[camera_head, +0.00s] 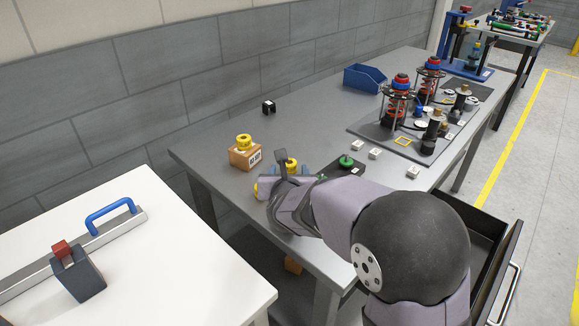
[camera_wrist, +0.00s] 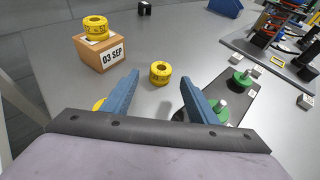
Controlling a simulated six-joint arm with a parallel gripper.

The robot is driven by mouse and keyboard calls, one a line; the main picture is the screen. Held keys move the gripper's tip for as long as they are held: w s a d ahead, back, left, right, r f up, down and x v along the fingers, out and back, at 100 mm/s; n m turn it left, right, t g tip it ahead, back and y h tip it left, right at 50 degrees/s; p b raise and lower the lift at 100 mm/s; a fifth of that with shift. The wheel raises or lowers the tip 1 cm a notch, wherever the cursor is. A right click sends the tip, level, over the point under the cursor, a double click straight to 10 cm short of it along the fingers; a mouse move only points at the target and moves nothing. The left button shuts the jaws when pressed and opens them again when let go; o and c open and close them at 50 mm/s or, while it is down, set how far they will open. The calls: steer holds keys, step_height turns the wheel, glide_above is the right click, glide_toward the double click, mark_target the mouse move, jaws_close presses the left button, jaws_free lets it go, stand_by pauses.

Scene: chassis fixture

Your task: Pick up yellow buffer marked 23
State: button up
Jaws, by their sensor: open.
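A yellow ring-shaped buffer (camera_wrist: 160,72) stands on the grey table, ahead of and between my fingertips in the wrist view. It also shows in the head view (camera_head: 292,164), partly hidden by my gripper. My gripper (camera_wrist: 160,82) is open and empty, its blue fingers apart on either side of that buffer. A second yellow buffer (camera_wrist: 95,28) sits on an orange-brown box (camera_wrist: 101,54) labelled 03 SEP. A third yellow piece (camera_wrist: 98,103) is mostly hidden behind my left finger. Dark marks show on the buffers, but I cannot read a 23 on any.
Green discs with pegs (camera_wrist: 221,107) stand on a dark plate just right of my gripper. A small black block (camera_head: 268,107) and a blue bin (camera_head: 368,78) stand farther back. A chassis plate (camera_head: 365,130) with spring towers fills the right. An open drawer (camera_head: 508,262) hangs at the front.

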mark_target(289, 166)
steer(key=shift+p+x, duration=0.6)
steer(key=shift+x, duration=2)
steer(key=shift+d, duration=0.1)
steer(key=c, duration=1.1)
